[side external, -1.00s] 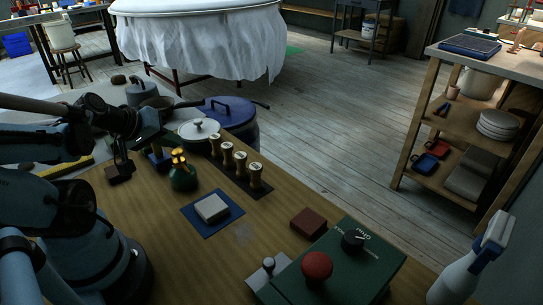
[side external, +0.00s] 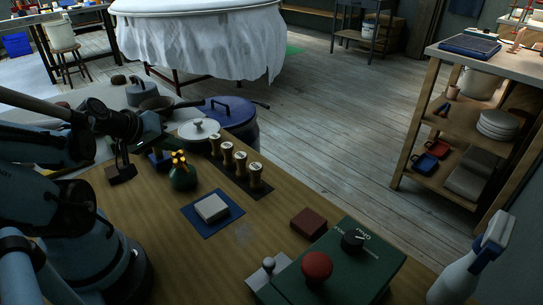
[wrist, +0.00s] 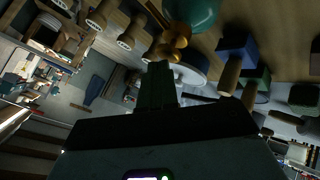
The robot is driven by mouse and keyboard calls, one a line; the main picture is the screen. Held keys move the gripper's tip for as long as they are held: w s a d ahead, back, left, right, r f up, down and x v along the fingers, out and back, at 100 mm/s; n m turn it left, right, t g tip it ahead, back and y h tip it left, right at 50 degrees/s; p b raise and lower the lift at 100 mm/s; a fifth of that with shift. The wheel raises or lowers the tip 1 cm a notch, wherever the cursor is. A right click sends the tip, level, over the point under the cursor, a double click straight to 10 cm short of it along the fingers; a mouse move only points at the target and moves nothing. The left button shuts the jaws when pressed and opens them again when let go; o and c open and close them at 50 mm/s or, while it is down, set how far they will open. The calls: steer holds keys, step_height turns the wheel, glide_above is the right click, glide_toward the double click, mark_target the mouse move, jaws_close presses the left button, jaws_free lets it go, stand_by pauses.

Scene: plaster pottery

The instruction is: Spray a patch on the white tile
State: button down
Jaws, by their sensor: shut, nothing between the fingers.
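The white tile (side external: 212,208) lies flat on a blue mat (side external: 229,222) on the wooden table, in the middle of the side view. A spray bottle with a white body (side external: 460,280) and a blue and white head stands at the right front, partly cut off by the frame's lower edge. My gripper (side external: 158,141) is behind and left of the tile, well apart from it. Its fingers (wrist: 158,85) are shut and empty in the wrist view. The tile and the bottle are not visible in the wrist view.
A dark green vessel with a yellow top (side external: 183,176) stands close to my gripper. Several wooden stamps (side external: 227,155) stand in a row beside it. A blue lidded pot (side external: 228,110) is behind. A red-brown block (side external: 309,222) and a green box with a red knob (side external: 317,267) stand right of the tile.

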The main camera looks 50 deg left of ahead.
mark_target(173, 154)
steer(key=shift+f, duration=0.15)
steer(key=shift+r, duration=0.65)
steer(key=shift+r, duration=3)
stand_by(0.5)
steer(key=shift+f, duration=3)
steer(key=shift+f, duration=0.2)
stand_by(0.3)
